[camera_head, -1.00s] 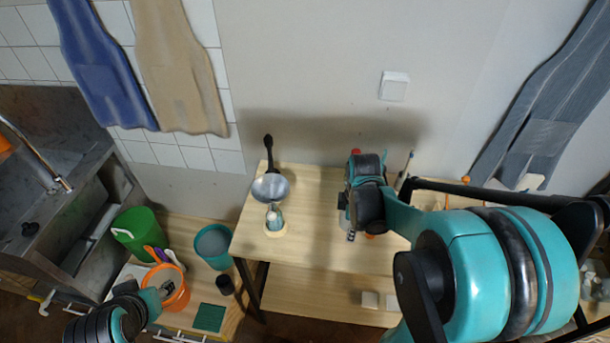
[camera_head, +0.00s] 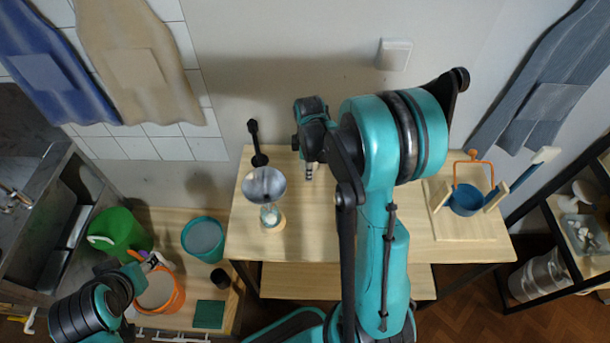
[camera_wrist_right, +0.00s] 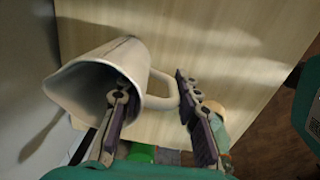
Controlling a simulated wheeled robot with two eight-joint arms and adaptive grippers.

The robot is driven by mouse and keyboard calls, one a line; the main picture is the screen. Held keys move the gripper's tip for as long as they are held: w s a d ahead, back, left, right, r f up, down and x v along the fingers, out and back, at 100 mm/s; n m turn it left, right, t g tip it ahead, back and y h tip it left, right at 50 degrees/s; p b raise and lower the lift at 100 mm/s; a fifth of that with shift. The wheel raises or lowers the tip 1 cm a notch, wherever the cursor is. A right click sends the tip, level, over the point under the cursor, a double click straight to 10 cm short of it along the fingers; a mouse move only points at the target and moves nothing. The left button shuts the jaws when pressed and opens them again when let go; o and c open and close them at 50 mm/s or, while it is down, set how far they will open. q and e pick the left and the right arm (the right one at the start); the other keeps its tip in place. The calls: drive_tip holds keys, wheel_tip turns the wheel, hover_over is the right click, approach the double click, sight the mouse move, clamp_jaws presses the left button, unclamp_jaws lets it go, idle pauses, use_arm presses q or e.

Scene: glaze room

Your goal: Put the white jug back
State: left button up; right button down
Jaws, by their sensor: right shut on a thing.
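The white jug (camera_wrist_right: 98,78) fills the left of the right wrist view, its open mouth toward the camera and its handle (camera_wrist_right: 163,90) to the right. My right gripper (camera_wrist_right: 155,95) is shut on it, with one finger at the mouth and the other beyond the handle. In the head view my right gripper (camera_head: 309,168) is over the back of the wooden table (camera_head: 330,245); the arm hides most of the jug there. I cannot tell whether the jug touches the table.
A blue pot (camera_head: 466,200) sits on a wooden board (camera_head: 465,232) at the right. Green (camera_head: 117,232) and teal (camera_head: 204,240) buckets stand lower left.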

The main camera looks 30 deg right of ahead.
drive_tip(key=shift+w+f, duration=0.7)
drive_tip(key=shift+w, duration=0.3)
drive_tip(key=shift+f+b, duration=0.6)
drive_tip(key=shift+f, duration=1.35)
drive_tip(key=shift+s, duration=0.1)
drive_tip(key=c, duration=1.1)
unclamp_jaws()
drive_tip(key=shift+f, duration=0.1)
